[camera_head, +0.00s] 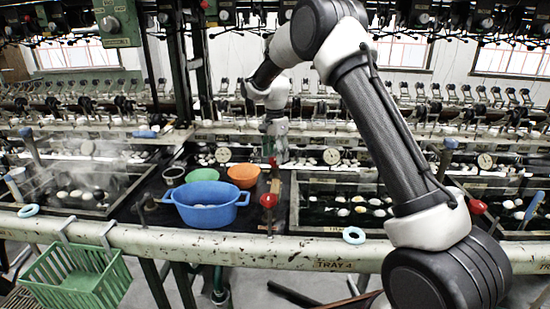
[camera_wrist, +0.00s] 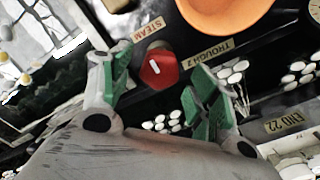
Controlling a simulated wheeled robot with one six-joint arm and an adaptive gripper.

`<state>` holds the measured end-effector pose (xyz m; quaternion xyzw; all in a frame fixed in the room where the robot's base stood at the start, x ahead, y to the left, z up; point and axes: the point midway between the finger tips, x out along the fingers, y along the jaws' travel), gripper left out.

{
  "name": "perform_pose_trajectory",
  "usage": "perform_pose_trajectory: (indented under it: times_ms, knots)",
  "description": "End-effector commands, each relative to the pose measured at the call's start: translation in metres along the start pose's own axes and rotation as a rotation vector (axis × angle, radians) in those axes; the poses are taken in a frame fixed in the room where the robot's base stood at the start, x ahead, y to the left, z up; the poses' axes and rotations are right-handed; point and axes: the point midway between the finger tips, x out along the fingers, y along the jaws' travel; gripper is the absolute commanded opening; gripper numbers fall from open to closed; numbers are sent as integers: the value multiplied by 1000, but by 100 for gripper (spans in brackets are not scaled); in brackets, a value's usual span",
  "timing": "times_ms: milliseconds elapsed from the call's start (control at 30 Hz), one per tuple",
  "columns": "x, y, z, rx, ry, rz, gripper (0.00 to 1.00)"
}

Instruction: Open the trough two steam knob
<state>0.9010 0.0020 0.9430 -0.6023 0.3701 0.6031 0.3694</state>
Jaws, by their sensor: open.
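The trough two steam knob (camera_wrist: 158,70) is red with a short white mark. In the wrist view it lies between labels reading STEAM (camera_wrist: 147,29) and TROUGH 2 (camera_wrist: 212,52). My gripper (camera_wrist: 161,62) is open, with a green-padded finger on each side of the knob in the picture. Neither finger visibly touches it, and I cannot tell the remaining depth. In the head view my gripper (camera_head: 274,142) points down, with a red knob (camera_head: 273,161) just below it. The labels are too small to read there.
An orange bowl (camera_head: 243,170), a green bowl (camera_head: 173,175) and a blue tub (camera_head: 208,214) stand left of the gripper. Another red knob (camera_head: 268,200) is nearer the front rail. A basin with white cocoons (camera_head: 343,212) lies to the right. A green basket (camera_head: 75,285) hangs at the front left.

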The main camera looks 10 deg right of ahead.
Motion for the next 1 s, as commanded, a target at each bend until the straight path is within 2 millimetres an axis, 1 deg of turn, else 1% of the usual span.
perform_pose_trajectory:
  times_ms: [33, 133, 400, 433, 467, 500, 667, 700, 1000]
  knots:
    - [6, 0, 0, 0, 0, 0, 61]
    - [13, 0, 0, 0, 0, 0, 61]
    - [15, 0, 0, -1, 0, -2, 61]
    - [15, 0, 0, -1, 0, -1, 59]
    - [15, 0, 0, -1, 0, -1, 54]
    - [15, 0, 0, -1, 0, -1, 46]
    - [15, 0, 0, -1, 0, -1, 17]
    - [15, 0, 0, -1, 0, -1, 16]
    - [15, 0, 0, -30, 0, -2, 16]
